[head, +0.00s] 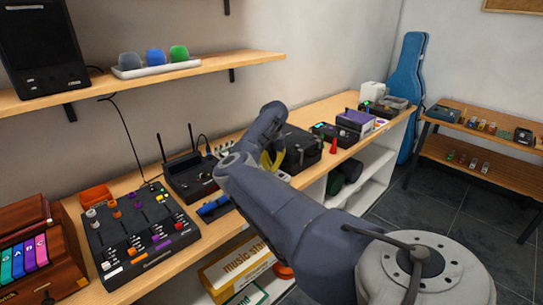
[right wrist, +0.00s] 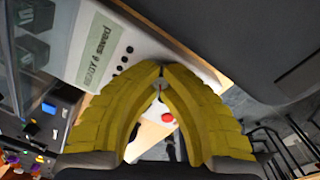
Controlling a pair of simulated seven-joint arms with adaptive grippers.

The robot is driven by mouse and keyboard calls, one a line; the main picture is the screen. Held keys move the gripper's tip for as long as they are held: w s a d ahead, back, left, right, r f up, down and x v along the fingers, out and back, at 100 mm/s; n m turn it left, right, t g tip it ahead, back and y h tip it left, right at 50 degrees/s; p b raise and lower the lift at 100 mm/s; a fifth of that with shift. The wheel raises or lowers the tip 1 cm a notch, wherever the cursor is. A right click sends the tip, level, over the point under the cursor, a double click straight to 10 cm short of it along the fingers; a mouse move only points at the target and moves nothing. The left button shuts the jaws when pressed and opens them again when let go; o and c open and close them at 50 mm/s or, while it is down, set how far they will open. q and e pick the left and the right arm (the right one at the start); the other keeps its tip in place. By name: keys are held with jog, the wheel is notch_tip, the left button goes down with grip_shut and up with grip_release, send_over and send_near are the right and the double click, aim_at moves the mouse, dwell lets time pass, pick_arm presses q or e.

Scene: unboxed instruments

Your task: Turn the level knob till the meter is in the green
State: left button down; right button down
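My right gripper (right wrist: 161,76) has yellow fingers drawn together at their tips in the right wrist view. A small pale round knob (right wrist: 161,87) with a red mark shows between them, and both fingers seem to touch it. The knob is close to the edge of a white panel with black lettering and a pale greenish display (right wrist: 107,53). I cannot make out a needle or a green zone there. In the head view the yellow fingers (head: 272,159) are partly hidden behind my right arm, and the knob is hidden. My left gripper is not in view.
A black mixer (head: 137,235) and a black receiver with antennas (head: 190,177) stand left of my arm. A black case (head: 302,150) stands just right of the gripper, with a red cone (head: 333,146) beyond it. A shelf (head: 200,72) overhangs the bench's left part.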

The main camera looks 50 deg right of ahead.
jog(key=m, duration=0.4)
jog(key=shift+m, duration=2.3)
jog(key=c, duration=1.6)
grip_release()
